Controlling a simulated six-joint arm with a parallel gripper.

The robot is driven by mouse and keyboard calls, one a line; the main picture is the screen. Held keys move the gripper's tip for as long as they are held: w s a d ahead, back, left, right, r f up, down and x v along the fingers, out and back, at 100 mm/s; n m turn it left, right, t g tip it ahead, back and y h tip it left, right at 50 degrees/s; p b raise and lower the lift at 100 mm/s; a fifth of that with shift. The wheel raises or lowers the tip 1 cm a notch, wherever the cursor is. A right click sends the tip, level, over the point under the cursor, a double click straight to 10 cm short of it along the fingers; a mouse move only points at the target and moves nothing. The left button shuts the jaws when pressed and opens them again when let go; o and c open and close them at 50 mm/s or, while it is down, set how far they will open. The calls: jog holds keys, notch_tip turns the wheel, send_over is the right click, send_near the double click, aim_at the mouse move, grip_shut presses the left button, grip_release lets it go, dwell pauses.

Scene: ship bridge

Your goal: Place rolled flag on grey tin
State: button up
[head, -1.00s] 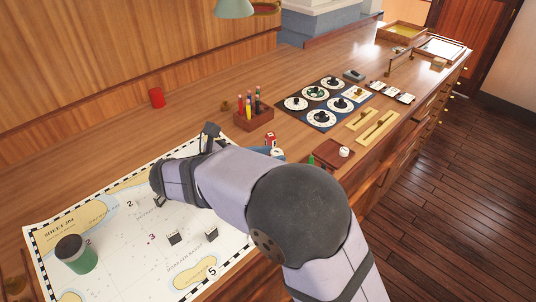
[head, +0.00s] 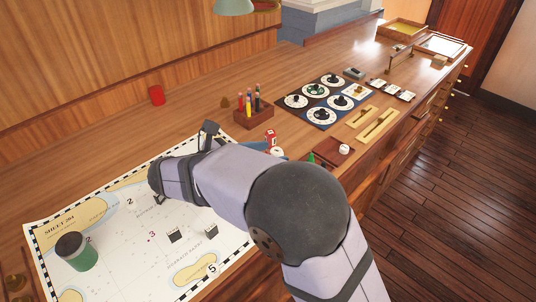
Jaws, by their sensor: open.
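My gripper (head: 209,136) is at the far end of my arm, low over the upper edge of the chart. One dark finger shows upright; the rest is hidden behind my wrist. It is open, and I see nothing held in it. A small red and white item (head: 270,137) stands just right of my gripper, partly behind my forearm. I cannot tell whether it is the rolled flag.
A chart (head: 120,215) covers the near left counter, with a dark-topped green cylinder (head: 77,252) and small dark blocks on it. A pencil holder (head: 254,119) stands behind my gripper. A red cup (head: 157,95) is near the wall. A dial panel (head: 325,102) lies right.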

jog(key=b+v, duration=0.3)
jog(key=v, duration=0.8)
jog(key=shift+s+a+r, duration=0.15)
jog(key=shift+a+r, duration=0.05)
jog(key=shift+a, duration=0.05)
jog(key=s+d+f+m+g+y, duration=0.1)
jog(key=d+f+m+g+y, duration=0.1)
jog(key=d+f+m+g, duration=0.85)
jog(key=s+d+f+m+t+y, duration=0.1)
jog(key=s+d+f+m+y, duration=0.7)
jog(key=s+d+f+m, duration=0.5)
jog(key=m, duration=0.3)
jog(key=shift+f, duration=0.3)
